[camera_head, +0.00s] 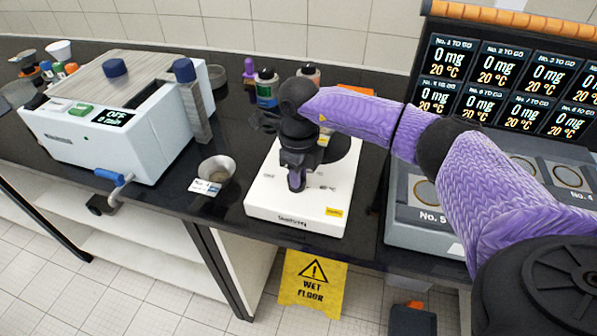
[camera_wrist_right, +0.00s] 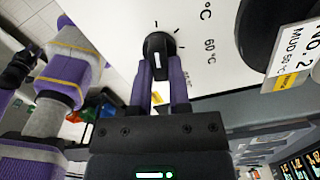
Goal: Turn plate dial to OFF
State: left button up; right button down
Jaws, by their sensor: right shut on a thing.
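The hot plate (camera_head: 292,212) is a white box with a dark round top, standing near the front edge of the dark bench. Its plate dial (camera_wrist_right: 158,46) is a black knob with a white mark, surrounded by tick marks, with "60 °C" printed beside it. My right gripper (camera_head: 296,183) reaches down over the plate's front face. In the right wrist view its two purple fingers (camera_wrist_right: 163,75) are shut on the dial, one on each side. The OFF label is not readable. My left gripper is outside the head view; a dark end of an arm (camera_wrist_right: 18,68) shows at the wrist view's left edge, too unclear to judge.
A small bowl (camera_head: 217,167) with a label card stands left of the plate. A white machine (camera_head: 110,140) with an "OFF" display is farther left. Bottles (camera_head: 266,88) stand behind. A grey balance unit (camera_head: 428,232) with screens (camera_head: 500,75) is close on the right.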

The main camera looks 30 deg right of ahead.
jog(key=c, duration=0.6)
grip_release()
notch_tip(320, 180, up, 10)
jog(key=shift+p, duration=0.8)
